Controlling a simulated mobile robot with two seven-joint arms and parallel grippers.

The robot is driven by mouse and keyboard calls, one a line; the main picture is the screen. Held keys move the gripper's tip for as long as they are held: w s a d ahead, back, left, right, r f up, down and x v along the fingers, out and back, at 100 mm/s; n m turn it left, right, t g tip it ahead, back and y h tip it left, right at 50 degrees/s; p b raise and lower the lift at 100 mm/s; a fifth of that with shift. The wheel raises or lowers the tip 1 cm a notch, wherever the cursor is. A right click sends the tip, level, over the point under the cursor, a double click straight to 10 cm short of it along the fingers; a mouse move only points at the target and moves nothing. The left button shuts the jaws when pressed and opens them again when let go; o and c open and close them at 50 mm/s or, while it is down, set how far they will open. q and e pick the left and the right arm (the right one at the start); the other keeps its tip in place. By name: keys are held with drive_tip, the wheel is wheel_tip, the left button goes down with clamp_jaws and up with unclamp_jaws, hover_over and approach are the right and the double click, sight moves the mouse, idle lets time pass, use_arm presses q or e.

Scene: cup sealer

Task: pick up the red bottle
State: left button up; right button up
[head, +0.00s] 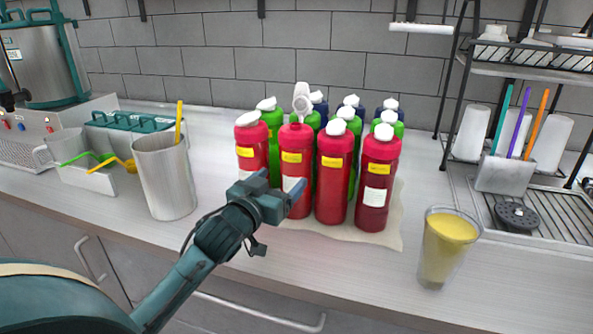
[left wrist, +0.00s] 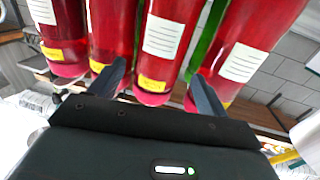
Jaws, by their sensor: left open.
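Several red bottles stand upright in a front row on the counter, with white caps and yellow and white labels. My left gripper (head: 289,190) is open and empty in front of the second red bottle from the left (head: 297,162). In the left wrist view, which looks upside down, that red bottle (left wrist: 166,42) shows between the open fingers (left wrist: 160,85). I cannot tell whether the fingers reach around its sides. Other red bottles are beside it: the leftmost (head: 247,150), the third (head: 333,190) and the rightmost (head: 376,190). My right gripper is not in view.
Green bottles (head: 268,117) and dark blue bottles (head: 318,105) stand close behind. A light mat (head: 391,236) lies under the group. A metal cup (head: 165,180) is left; a glass of yellow drink (head: 445,250) is right. A dish rack (head: 520,68) stands at far right.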

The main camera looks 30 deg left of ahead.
sight(288, 169)
use_arm(q)
drive_tip(key=w, duration=0.1)
drive_tip(key=w+p, duration=0.1)
drive_tip(key=w, duration=0.2)
drive_tip(key=shift+w+a+r, duration=0.3)
drive_tip(key=shift+w+r, duration=0.05)
drive_tip(key=shift+w, duration=0.55)
drive_tip(key=shift+f, duration=0.1)
drive_tip(key=shift+f, duration=0.1)
drive_tip(key=c, duration=1.4)
drive_tip(key=shift+r, duration=0.25)
drive_tip(key=shift+c, duration=0.3)
drive_tip(key=shift+r, duration=0.15)
